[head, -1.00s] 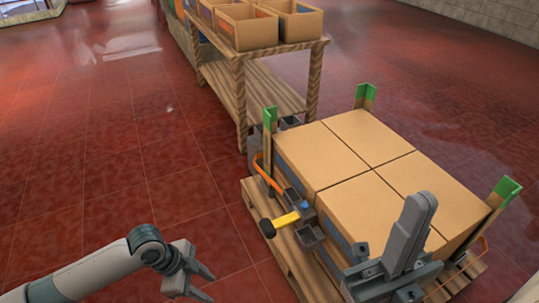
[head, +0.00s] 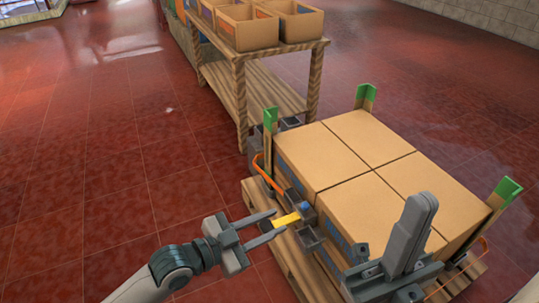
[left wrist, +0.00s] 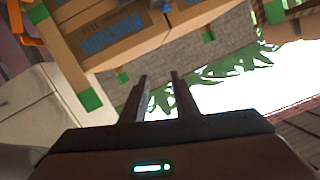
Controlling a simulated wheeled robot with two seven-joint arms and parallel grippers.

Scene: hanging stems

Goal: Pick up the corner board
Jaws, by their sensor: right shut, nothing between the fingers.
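Corner boards with green tops stand at the stack's corners: one at the near left (head: 270,120), one at the back (head: 366,97), one at the right (head: 507,190). In the left wrist view, a brown board with a green end (left wrist: 90,98) slants at upper left. My left gripper (head: 279,221) is open beside the stack, at the yellow handle (head: 289,219) of a strapping tool. The handle's dark end is hidden; I cannot tell whether the fingers surround it. My right gripper (head: 424,200) is shut and empty, in front of the boxes.
Cardboard boxes (head: 365,135) sit on a wooden pallet (head: 252,192). An orange strap (head: 258,172) runs by the near left board. A wooden table (head: 238,65) with open cartons (head: 248,25) stands behind. The red floor at left is clear.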

